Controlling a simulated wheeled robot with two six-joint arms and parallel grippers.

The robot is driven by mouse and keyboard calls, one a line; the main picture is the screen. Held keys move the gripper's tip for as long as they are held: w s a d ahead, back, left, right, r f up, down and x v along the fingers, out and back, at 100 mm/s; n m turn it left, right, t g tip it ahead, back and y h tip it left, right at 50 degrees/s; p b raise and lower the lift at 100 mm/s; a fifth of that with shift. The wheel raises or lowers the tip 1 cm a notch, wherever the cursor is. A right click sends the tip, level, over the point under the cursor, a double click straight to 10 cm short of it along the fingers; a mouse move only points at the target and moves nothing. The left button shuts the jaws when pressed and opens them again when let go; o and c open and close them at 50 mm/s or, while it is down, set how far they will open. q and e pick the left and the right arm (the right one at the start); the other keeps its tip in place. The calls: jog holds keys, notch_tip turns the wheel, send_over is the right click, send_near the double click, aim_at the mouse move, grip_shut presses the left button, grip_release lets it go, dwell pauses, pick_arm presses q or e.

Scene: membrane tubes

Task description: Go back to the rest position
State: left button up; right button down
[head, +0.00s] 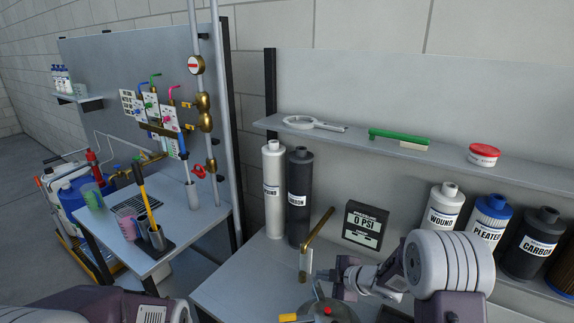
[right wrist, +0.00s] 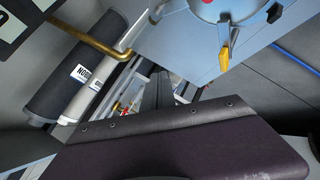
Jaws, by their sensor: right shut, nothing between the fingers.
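My right gripper (head: 335,278) is over the near bench, in front of the brass bent pipe (head: 318,234) and the 0 PSI display (head: 365,226). It is shut with nothing between its fingers. In the right wrist view the narrow fingers (right wrist: 160,88) point away beyond my purple arm cover. My left arm shows only as a purple and grey link at the bottom left of the head view; its gripper is out of view.
Dark (head: 299,195) and white (head: 274,190) cylinders stand at the back of the near bench. More labelled filters, including a WOUND one (head: 442,212), stand at the right. A round device (head: 318,312) lies close below my right gripper.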

jog(key=s+d+r+m+t+h, duration=0.1)
jog(key=s+d+r+m+h, duration=0.2)
jog(key=r+m, duration=0.35)
jog(key=s+f+m+g+h, duration=0.1)
jog(key=s+f+m+g, duration=0.1)
jog(key=s, duration=0.5)
jog(key=s+d+f+m+g+h, duration=0.1)
jog(key=s+f+m+g, duration=0.1)
jog(key=s+m, duration=0.3)
jog(key=s+f+m+g, duration=0.2)
jog(key=s+m+g, duration=0.2)
jog(key=s, duration=0.6)
jog(key=shift+s+d+f+h, duration=0.2)
jog(key=shift+d+f+h, duration=0.1)
jog(key=shift+d+h, duration=0.1)
jog(key=shift+d+m, duration=0.15)
jog(key=shift+m, duration=0.1)
